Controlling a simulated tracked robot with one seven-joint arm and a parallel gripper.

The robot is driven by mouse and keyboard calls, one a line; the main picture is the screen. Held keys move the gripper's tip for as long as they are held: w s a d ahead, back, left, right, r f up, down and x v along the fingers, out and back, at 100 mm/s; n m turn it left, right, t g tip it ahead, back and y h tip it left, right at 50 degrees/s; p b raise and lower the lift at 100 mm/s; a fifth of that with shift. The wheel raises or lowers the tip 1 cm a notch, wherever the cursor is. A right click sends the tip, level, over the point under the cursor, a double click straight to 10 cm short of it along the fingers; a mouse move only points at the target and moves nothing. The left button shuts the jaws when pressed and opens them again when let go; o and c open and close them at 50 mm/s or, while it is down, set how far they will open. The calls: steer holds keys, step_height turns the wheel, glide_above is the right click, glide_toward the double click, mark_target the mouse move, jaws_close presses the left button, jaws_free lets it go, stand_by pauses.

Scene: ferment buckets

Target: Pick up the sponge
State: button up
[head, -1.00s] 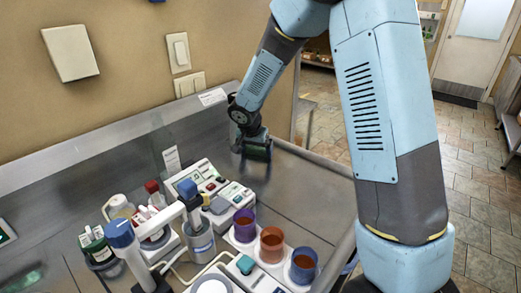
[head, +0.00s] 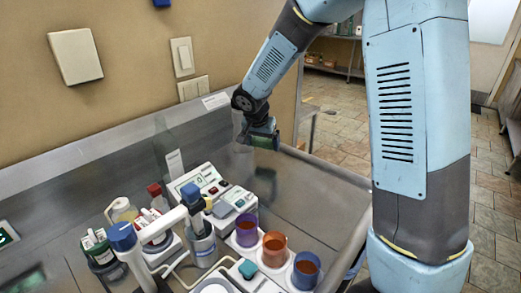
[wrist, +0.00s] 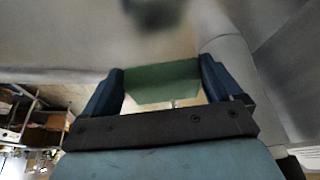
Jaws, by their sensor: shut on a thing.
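The green sponge (wrist: 162,82) is between the two dark blue fingers of my gripper (wrist: 160,85) in the wrist view, with a finger against each end. In the head view my gripper (head: 264,138) is above the back right part of the steel counter, with the sponge (head: 266,142) showing green at its lower end. The sponge is clear of the counter surface, and a dark blurred reflection shows on the steel below it. The fingers hide part of the sponge in the head view.
The steel counter (head: 310,190) is bare below and right of my gripper. A wall with switches (head: 182,56) rises behind.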

mark_target(268, 147)
steer(key=s+r, duration=0.1)
steer(key=s+d+r, duration=0.1)
steer(key=r, duration=0.1)
steer(key=shift+s+r, duration=0.15)
steer(key=shift+s, duration=0.05)
steer(key=s+d+r, duration=0.3)
steer(key=s+d, duration=0.1)
steer(key=s, duration=0.4)
steer(key=shift+r, duration=0.4)
steer(key=shift+s, duration=0.1)
